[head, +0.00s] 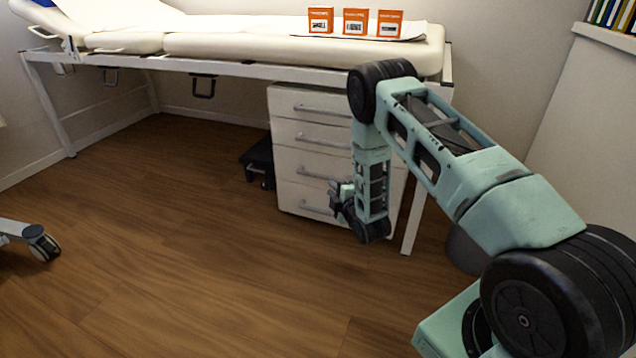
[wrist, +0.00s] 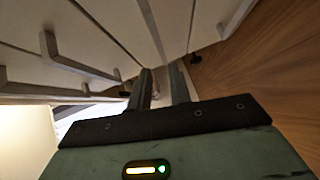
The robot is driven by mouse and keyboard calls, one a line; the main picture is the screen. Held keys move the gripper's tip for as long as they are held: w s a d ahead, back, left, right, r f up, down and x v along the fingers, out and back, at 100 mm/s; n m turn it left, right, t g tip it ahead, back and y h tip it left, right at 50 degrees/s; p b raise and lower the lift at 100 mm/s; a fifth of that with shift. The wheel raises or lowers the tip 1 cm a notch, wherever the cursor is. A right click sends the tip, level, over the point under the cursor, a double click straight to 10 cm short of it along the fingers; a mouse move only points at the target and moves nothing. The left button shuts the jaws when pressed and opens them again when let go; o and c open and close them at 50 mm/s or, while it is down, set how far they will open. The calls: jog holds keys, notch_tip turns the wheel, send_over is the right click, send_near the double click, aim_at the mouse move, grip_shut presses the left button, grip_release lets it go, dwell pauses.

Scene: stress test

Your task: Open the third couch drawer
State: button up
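The white drawer unit (head: 287,160) stands under the couch with several drawers stacked, all looking closed. The third drawer from the top (head: 292,182) has a grey bar handle (head: 312,171), its right end close to my gripper. My gripper (head: 336,192) is at the unit's front, low, by the right part of the third and bottom drawers. In the wrist view, my gripper's two dark fingers (wrist: 160,88) are apart. A grey bar (wrist: 153,28), seemingly the third handle, runs down toward the gap between them. Whether they touch it, I cannot tell.
The bottom drawer handle (head: 317,209) lies just below. A dark step (head: 258,160) stands left of the unit. A white couch leg (head: 415,220) is right of my forearm. Orange boxes (head: 355,22) sit on the couch. The wooden floor (head: 190,260) in front is clear.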

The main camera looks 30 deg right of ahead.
aim_at(320, 177)
jog(key=shift+w+d+f+b, duration=0.25)
jog(key=shift+w+b, duration=0.55)
jog(key=shift+w, duration=1.05)
jog(key=shift+w+d+f+b, duration=0.25)
jog(key=shift+w+b, duration=0.55)
jog(key=shift+w, duration=1)
jog(key=shift+w+d+f+b, duration=0.25)
jog(key=shift+w+b, duration=0.55)
jog(key=shift+w, duration=1.05)
jog(key=shift+a, duration=0.1)
jog(key=shift+c, duration=0.3)
grip_shut()
